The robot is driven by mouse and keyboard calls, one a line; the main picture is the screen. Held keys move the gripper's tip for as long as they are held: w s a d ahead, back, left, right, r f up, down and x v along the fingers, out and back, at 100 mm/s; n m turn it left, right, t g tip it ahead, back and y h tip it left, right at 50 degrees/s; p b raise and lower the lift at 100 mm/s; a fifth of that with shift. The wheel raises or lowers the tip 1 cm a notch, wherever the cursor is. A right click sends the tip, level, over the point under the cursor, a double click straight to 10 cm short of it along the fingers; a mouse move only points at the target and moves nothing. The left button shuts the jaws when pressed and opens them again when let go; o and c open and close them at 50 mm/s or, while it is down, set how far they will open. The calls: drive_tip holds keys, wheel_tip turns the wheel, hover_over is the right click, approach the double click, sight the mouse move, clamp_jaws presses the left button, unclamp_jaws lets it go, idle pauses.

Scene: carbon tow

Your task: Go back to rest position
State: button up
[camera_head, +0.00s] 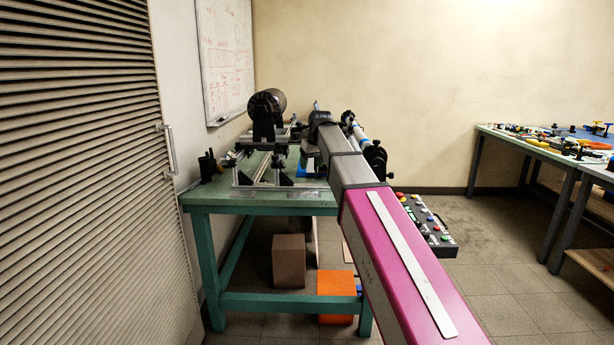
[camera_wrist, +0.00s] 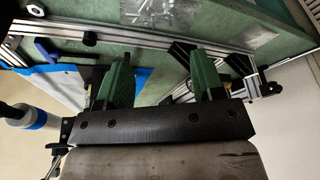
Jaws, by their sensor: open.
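My gripper (camera_wrist: 160,72) shows in the wrist view with its two green fingers spread wide apart and nothing between them. Beyond the fingers are an aluminium frame rail (camera_wrist: 150,42) and the green table top (camera_wrist: 265,20). In the head view, my magenta and grey arm reaches forward from the lower right to the near right part of the green table (camera_head: 265,202). My fingers are hidden behind the arm in that view.
A winding rig with a dark cylinder (camera_head: 268,101) stands on the table. A button panel (camera_head: 424,224) is beside my arm. A brown box (camera_head: 289,261) and an orange box (camera_head: 337,290) sit below. Another table (camera_head: 531,150) stands right; open floor lies between. A slatted shutter (camera_head: 80,170) is left.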

drive_tip(key=s+d+f+m, duration=0.1)
drive_tip(key=s+d+f, duration=0.25)
drive_tip(key=f, duration=0.45)
drive_tip(key=s+d+f+m+g+h, duration=0.1)
drive_tip(key=s+d+f, duration=0.2)
drive_tip(key=s+f, duration=0.35)
drive_tip(key=s+d+f+m, duration=0.1)
drive_tip(key=s+d+f, duration=0.25)
drive_tip(key=f, duration=0.65)
drive_tip(key=s+d+f+m+g, duration=0.1)
drive_tip(key=s+d+f, duration=0.2)
drive_tip(key=s+f, duration=0.4)
drive_tip(key=s+d+f+m+g, duration=0.1)
drive_tip(key=s+d+f, duration=0.3)
drive_tip(key=s+f, duration=0.3)
drive_tip(key=shift+s+f+h, duration=0.35)
drive_tip(key=shift+s+h, duration=0.05)
drive_tip(key=shift+s, duration=0.7)
drive_tip(key=shift+d, duration=0.1)
